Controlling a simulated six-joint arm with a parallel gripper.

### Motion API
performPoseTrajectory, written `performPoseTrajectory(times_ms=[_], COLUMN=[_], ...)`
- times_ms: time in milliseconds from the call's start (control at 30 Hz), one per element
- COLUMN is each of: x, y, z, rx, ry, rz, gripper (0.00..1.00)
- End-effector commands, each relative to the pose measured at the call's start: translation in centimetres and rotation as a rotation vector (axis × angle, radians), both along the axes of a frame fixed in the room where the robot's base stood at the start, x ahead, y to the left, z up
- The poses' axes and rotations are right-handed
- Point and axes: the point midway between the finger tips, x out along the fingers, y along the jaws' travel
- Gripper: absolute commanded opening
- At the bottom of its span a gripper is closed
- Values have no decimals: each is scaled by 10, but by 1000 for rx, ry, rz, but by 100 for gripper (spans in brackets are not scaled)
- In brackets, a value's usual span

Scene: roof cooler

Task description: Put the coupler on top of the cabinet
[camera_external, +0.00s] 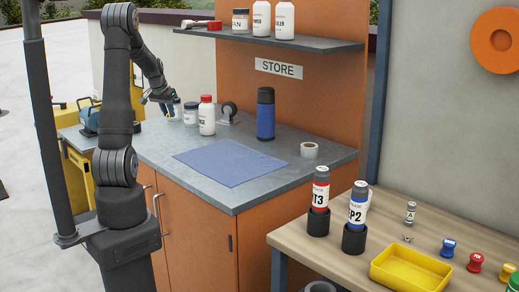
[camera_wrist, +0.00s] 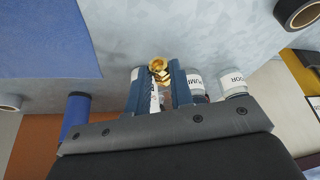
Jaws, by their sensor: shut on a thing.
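The brass coupler (camera_wrist: 159,70) is between my gripper's fingertips (camera_wrist: 158,76) in the wrist view, with the fingers shut on it. In the external view my gripper (camera_external: 162,98) is at the back left of the cabinet, close to the jars, and the coupler is too small to make out clearly. The cabinet has orange doors and a grey top (camera_external: 152,152). In the wrist view the grey top (camera_wrist: 215,45) lies behind the coupler. I cannot tell whether the coupler touches it.
Jars (camera_external: 190,112), a white bottle with a red cap (camera_external: 207,117), a caster (camera_external: 228,113) and a blue bottle (camera_external: 265,115) stand along the back. A blue cloth (camera_external: 230,162) covers the middle. A tape roll (camera_external: 309,150) is at right.

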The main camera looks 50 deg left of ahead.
Motion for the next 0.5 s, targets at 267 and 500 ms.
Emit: performPoseTrajectory(times_ms=[267, 500], x=[-8, -28], y=[18, 69], z=[-11, -44], rx=[-3, -3], ry=[1, 2], rz=[10, 10], gripper=[0, 0])
